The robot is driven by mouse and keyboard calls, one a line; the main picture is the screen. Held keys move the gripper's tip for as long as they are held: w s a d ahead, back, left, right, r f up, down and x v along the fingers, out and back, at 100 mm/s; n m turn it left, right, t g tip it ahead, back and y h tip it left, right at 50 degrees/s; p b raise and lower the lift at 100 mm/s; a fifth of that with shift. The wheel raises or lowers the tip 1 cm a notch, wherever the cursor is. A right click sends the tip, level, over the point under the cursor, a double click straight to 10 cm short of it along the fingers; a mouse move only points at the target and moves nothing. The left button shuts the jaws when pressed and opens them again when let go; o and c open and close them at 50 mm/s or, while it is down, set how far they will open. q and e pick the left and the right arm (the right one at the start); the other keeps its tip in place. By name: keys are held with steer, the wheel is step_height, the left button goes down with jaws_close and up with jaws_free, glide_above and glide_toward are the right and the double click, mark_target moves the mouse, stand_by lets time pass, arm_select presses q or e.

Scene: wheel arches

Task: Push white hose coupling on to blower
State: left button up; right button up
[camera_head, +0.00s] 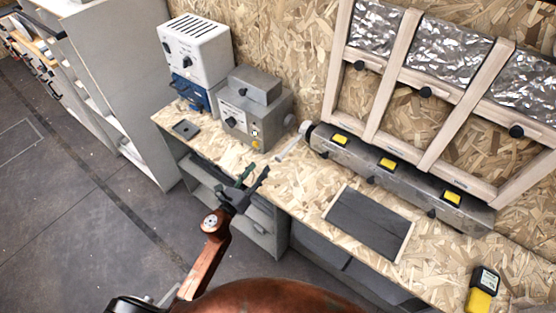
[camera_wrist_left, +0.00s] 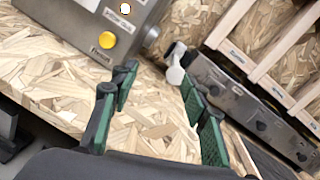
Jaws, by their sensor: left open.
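A white piece that looks like the hose coupling (camera_head: 306,127) sits at the left end of the long grey metal unit. A pale tube slants down from it towards the bench. In the left wrist view the white coupling (camera_wrist_left: 175,73) shows beyond the right finger. A grey box (camera_head: 254,112) with a yellow button and a short round outlet stands left of it; I cannot tell for certain which unit is the blower. My left gripper (camera_head: 253,178) is open and empty, near the bench's front edge, apart from the coupling. It also shows in the left wrist view (camera_wrist_left: 148,90). My right gripper is out of view.
A white box on a blue base (camera_head: 195,50) stands at the back left. A dark mat (camera_head: 369,222) lies in front of the long unit (camera_head: 400,178). A yellow and black device (camera_head: 482,289) is at the lower right. The bench (camera_head: 300,185) is clear near my left gripper.

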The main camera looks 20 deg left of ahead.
mark_target(277, 160)
arm_select(q)
steer(key=d+m, duration=0.1)
steer(key=w+d+m+h, duration=0.1)
steer(key=d+m+h, duration=0.1)
steer(key=shift+w+d+f+m+g, duration=0.2)
steer(key=shift+f+m+g, duration=0.1)
steer(key=shift+f+g, duration=0.1)
steer(key=x, duration=0.6)
steer(key=shift+w+d, duration=0.15)
steer(key=shift+w, duration=0.2)
jaws_close()
